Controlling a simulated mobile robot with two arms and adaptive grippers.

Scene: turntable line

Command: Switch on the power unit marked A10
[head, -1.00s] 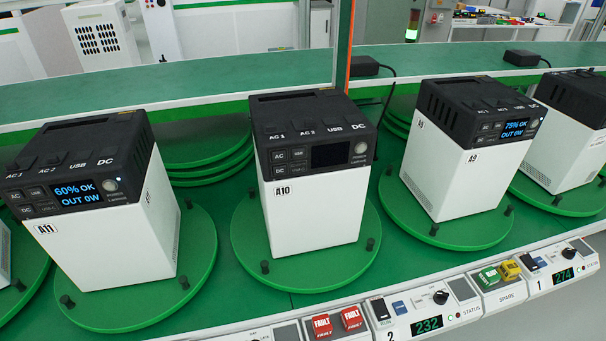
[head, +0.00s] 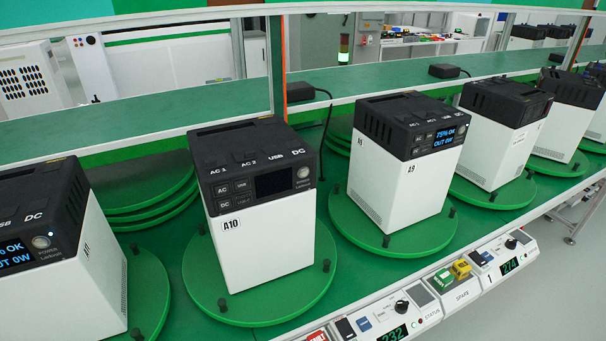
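The power unit marked A10 (head: 272,235) stands upright on a green round turntable (head: 262,312) left of the middle in the head view. It has a white body and a black top. Its front panel carries a dark, blank display (head: 274,183), several small buttons at the display's left, and a round power button (head: 303,173) at its right. The A10 label (head: 231,225) is on the white body's upper left. Neither of my grippers is in the head view.
Unit A9 (head: 408,180), right of A10, and the unit at the left edge (head: 70,285) have lit blue displays. More units stand farther right. Control panels with readouts (head: 393,333) line the front edge. Black adapters (head: 300,92) sit on the shelf behind. Space directly before A10 looks free.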

